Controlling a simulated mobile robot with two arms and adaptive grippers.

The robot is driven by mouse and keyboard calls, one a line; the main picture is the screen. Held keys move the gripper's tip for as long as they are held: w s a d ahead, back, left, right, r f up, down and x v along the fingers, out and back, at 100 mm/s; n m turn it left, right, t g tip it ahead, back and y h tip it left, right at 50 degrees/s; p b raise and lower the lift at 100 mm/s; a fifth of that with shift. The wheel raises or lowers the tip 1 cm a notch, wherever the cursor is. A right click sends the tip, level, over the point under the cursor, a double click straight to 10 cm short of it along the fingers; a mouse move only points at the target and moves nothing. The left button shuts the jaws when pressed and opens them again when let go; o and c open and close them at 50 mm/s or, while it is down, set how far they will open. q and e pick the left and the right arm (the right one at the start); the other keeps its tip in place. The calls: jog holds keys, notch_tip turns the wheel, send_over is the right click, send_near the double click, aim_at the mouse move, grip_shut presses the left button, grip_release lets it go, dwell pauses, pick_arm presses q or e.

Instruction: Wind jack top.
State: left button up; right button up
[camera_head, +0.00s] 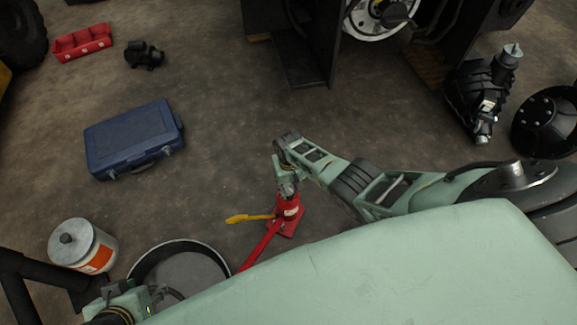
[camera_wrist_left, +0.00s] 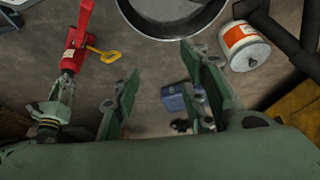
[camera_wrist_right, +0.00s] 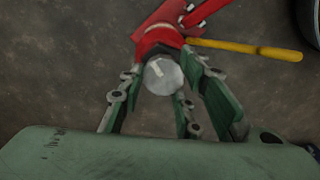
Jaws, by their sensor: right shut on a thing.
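The red bottle jack (camera_head: 290,210) stands on the floor, with a red handle and a yellow lever at its side. It also shows in the right wrist view (camera_wrist_right: 160,38) and at the upper left of the left wrist view (camera_wrist_left: 76,40). My right gripper (camera_head: 286,182) comes from above and is shut on the silver jack top (camera_wrist_right: 163,76), with fingers on both sides of it. My left gripper (camera_wrist_left: 158,78) is open and empty, its fingers wide apart. Only part of the left arm shows at the lower left of the head view.
A round pan (camera_head: 178,246) and a white canister (camera_head: 82,246) with an orange label stand at the lower left. A blue case (camera_head: 134,138) and a red tray (camera_head: 82,42) lie farther back. Black machine parts (camera_head: 484,92) lie at the right. The middle floor is clear.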

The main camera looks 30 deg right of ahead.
jog(key=shift+w+d+r+m, duration=0.2)
jog(key=shift+r+m, duration=0.1)
jog(key=shift+m, duration=0.6)
jog(key=shift+m+p, duration=0.3)
jog(key=shift+m, duration=0.2)
jog(key=m, duration=0.3)
jog(key=shift+s+f+m+p, duration=0.1)
jog(key=shift+s+m+p, duration=0.05)
jog(key=shift+m+p, duration=0.15)
jog(key=m, duration=0.3)
jog(key=shift+s+a+m, duration=0.1)
jog(key=shift+a+m, duration=0.05)
jog(key=shift+m, duration=0.15)
jog(key=m, duration=0.5)
jog(key=shift+s+a+f, duration=0.1)
jog(key=shift+s+a, duration=0.05)
jog(key=shift+s, duration=0.05)
pick_arm(q)
jog(key=s, duration=0.1)
jog(key=s+g, duration=0.1)
jog(key=s+a, duration=0.1)
jog(key=shift+r, duration=0.35)
pick_arm(e)
jog(key=shift+a+m, duration=0.15)
jog(key=shift+m, duration=0.45)
pick_arm(q)
jog(key=shift+s, duration=0.1)
pick_arm(e)
jog(key=shift+s+a+f, duration=0.1)
jog(key=shift+s+a, duration=0.05)
